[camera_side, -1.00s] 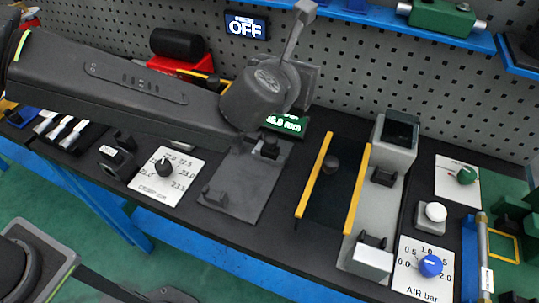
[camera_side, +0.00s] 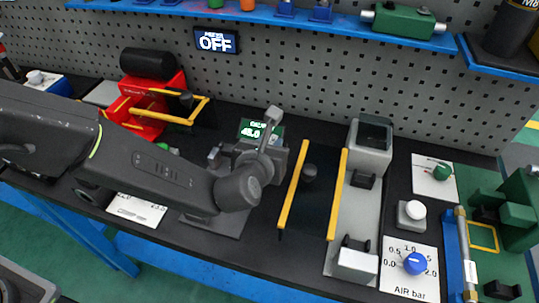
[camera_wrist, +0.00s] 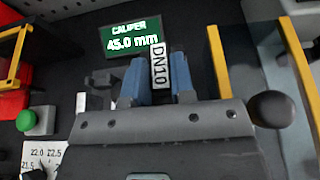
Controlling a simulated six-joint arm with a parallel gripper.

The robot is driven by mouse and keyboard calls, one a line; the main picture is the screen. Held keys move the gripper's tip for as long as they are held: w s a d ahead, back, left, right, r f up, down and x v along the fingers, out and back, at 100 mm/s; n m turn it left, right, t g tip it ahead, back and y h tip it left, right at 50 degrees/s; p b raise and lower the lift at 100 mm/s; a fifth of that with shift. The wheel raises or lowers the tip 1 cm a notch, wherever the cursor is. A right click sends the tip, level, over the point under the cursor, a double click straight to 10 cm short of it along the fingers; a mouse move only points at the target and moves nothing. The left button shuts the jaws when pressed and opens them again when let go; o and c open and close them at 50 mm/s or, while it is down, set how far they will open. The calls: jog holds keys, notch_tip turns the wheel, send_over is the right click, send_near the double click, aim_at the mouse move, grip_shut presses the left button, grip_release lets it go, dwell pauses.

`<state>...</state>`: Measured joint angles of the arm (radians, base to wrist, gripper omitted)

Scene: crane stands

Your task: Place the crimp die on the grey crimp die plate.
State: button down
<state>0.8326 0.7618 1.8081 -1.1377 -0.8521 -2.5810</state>
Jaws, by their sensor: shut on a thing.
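In the wrist view, my gripper (camera_wrist: 157,84) has its two blue-grey fingers shut on a narrow piece with a white DN10 label (camera_wrist: 158,66), which I take to be the crimp die. Its lower part is hidden between the fingers and the gripper body. In the side view my wrist covers the fingers and the die. A flat dark grey plate (camera_side: 222,224) lies under my wrist, partly covered; I cannot tell if it is the crimp die plate. The die's height above the surface does not show.
A green caliper display (camera_wrist: 131,38) reading 45.0 mm stands just beyond the fingers, with a grey block (camera_wrist: 97,92) to their left. Yellow rails (camera_side: 337,195) and a black knob (camera_wrist: 270,109) are close on the right. A red stand (camera_side: 150,100) is behind my arm.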

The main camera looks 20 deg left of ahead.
jog(key=shift+f, duration=1.45)
jog(key=shift+f, duration=0.15)
jog(key=c, duration=1.2)
grip_release()
jog(key=shift+f, duration=0.1)
jog(key=shift+c, duration=0.2)
jog(key=shift+s+r, duration=0.3)
jog(key=v, duration=1.1)
jog(key=shift+s, duration=0.2)
jog(key=shift+r, duration=0.2)
